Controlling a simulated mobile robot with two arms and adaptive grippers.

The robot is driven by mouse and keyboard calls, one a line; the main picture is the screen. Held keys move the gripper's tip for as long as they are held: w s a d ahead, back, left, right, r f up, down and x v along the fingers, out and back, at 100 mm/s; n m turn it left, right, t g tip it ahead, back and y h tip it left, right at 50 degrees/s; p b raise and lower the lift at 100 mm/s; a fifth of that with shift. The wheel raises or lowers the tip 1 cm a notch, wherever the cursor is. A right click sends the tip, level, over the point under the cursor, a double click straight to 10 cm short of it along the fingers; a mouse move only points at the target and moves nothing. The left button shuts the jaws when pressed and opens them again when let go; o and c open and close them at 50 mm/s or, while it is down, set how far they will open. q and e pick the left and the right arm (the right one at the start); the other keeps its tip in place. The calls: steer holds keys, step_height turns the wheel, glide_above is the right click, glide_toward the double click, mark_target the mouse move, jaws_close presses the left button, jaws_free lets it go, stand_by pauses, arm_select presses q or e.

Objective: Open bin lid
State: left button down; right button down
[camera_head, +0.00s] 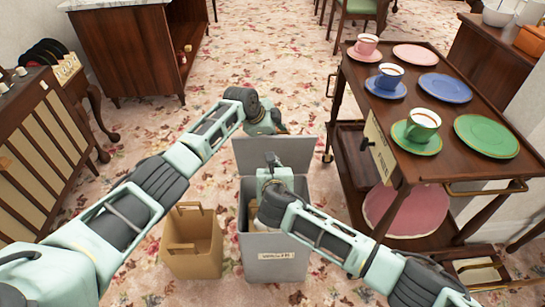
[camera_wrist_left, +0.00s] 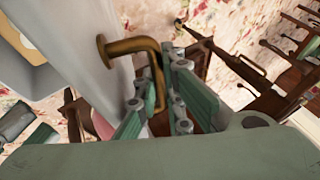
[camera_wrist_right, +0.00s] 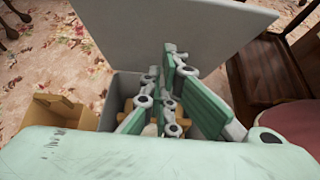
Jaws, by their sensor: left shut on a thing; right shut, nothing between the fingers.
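The grey bin (camera_head: 280,245) stands on the carpet with its lid (camera_head: 285,150) raised at the back. In the left wrist view, a brass handle (camera_wrist_left: 128,46) sticks out from the lid (camera_wrist_left: 95,75). My left gripper (camera_head: 272,127), behind the lid's top edge, is shut on this handle between its fingers (camera_wrist_left: 170,85). My right gripper (camera_head: 270,165) is at the bin's opening, in front of the lid's inner face. In the right wrist view its fingers (camera_wrist_right: 165,95) are shut and empty above the bin, partly hiding tan things inside.
A wooden trolley (camera_head: 420,90) with cups and plates stands close on the right. Wooden cabinets (camera_head: 130,50) stand at the back left. Patterned carpet (camera_head: 260,50) is free behind the bin.

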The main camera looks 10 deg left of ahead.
arm_select(q)
steer(key=shift+a, duration=0.1)
arm_select(e)
steer(key=w, duration=0.2)
steer(key=w+a, duration=0.1)
steer(key=w, duration=0.1)
steer(key=shift+w+a+r, duration=0.15)
steer(key=shift+w+r, duration=0.05)
steer(key=shift+w, duration=0.2)
